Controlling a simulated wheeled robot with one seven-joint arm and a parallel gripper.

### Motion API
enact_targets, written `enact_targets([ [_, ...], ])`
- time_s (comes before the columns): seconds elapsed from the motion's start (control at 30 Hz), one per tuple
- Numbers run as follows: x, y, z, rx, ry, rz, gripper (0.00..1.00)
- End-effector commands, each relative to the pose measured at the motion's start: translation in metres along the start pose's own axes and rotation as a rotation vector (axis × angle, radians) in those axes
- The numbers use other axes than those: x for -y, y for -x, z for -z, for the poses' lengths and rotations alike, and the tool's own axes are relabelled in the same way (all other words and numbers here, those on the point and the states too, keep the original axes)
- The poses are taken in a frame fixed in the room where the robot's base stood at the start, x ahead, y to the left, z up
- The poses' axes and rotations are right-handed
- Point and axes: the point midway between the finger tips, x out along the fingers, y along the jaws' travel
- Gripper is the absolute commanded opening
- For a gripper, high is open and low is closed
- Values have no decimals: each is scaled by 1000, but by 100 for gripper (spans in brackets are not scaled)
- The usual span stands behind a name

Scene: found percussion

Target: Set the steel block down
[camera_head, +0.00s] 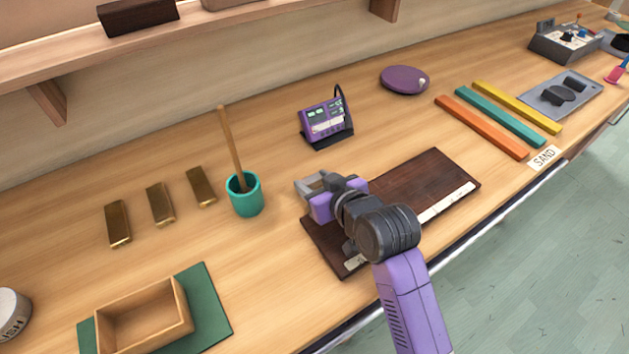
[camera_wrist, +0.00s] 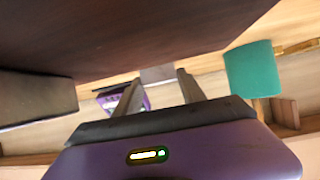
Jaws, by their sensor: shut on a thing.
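My gripper (camera_head: 312,185) reaches over the left part of a dark wooden board (camera_head: 430,177) on the bench. It is shut on a small grey piece, the steel block (camera_head: 311,183), at its fingertips. In the wrist view the block (camera_wrist: 158,75) shows between the two fingers, with the dark board (camera_wrist: 120,30) filling the top of the picture. The gripper hides part of the block, and I cannot tell how high it is above the surface.
A teal cup (camera_head: 246,201) with a wooden stick stands left of my gripper, a purple device (camera_head: 325,124) behind it. Brass bars (camera_head: 160,204) lie further left. A wooden box (camera_head: 145,318) sits front left on a green mat (camera_head: 207,300). Coloured strips (camera_head: 500,115) lie right.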

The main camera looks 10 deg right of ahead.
Motion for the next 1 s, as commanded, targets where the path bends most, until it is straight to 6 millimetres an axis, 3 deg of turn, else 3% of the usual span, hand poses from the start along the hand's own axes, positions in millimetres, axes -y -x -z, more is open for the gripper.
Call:
enact_targets([
  [0.27, 0, -1, -2, -1, 0, 0, 0],
  [0.3, 0, -1, -2, 0, 0, 0, 53],
  [0.4, 0, -1, -2, 0, 0, 0, 69],
  [0.77, 0, 1, 2, -1, 0, 0, 69],
  [1.0, 0, 34, 0, 0, -3, -1, 69],
])
